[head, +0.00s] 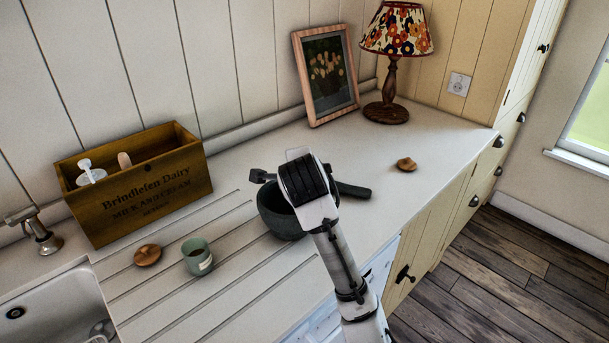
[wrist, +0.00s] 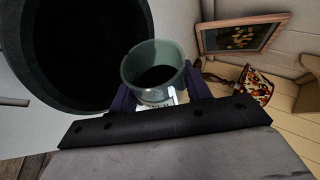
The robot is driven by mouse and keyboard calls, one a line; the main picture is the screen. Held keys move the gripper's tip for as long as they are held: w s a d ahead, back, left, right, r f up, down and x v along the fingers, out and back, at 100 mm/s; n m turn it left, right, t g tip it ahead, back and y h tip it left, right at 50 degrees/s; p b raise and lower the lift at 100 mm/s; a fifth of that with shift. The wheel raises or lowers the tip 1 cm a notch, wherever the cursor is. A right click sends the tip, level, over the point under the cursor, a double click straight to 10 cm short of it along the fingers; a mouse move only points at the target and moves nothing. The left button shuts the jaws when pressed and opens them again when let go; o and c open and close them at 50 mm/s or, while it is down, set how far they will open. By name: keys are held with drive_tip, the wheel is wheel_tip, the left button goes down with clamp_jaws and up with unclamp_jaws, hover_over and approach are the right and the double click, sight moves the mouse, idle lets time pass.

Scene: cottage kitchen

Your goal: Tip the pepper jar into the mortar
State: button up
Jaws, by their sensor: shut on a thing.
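My gripper (wrist: 161,93) is shut on a small grey-green jar (wrist: 150,68) with a white label, partly hidden, whose visible letters fit the pepper jar. Its open mouth faces the wrist camera and looks dark inside; I cannot tell its exact tilt or its contents. The dark mortar (wrist: 125,103) is beside the jar at the upper left of the wrist view, its hollow dark. In the head view my gripper (head: 305,183) is above the mortar (head: 279,220) and hides part of it. The held jar is hidden there.
A second grey-green jar (head: 197,257) and a wooden lid (head: 147,255) are on the ridged counter at left, by a wooden crate (head: 150,197). A dark pestle-like piece (head: 353,190) shows right of the mortar. Another wooden lid (head: 405,164), a lamp (head: 390,85) and a picture (head: 325,75) are behind.

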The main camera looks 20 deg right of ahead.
drive_tip(key=r+y+p, duration=0.1)
drive_tip(key=p, duration=0.2)
drive_tip(key=m+y+p, duration=0.1)
drive_tip(key=p, duration=0.1)
drive_tip(key=shift+r+p, duration=0.2)
drive_tip(key=shift+p, duration=0.15)
drive_tip(key=shift+f+m+y+b, duration=0.1)
drive_tip(key=shift+m+y+b, duration=0.2)
drive_tip(key=shift+m+y, duration=0.3)
drive_tip(key=shift+y+b, duration=0.3)
drive_tip(key=shift+b, duration=0.4)
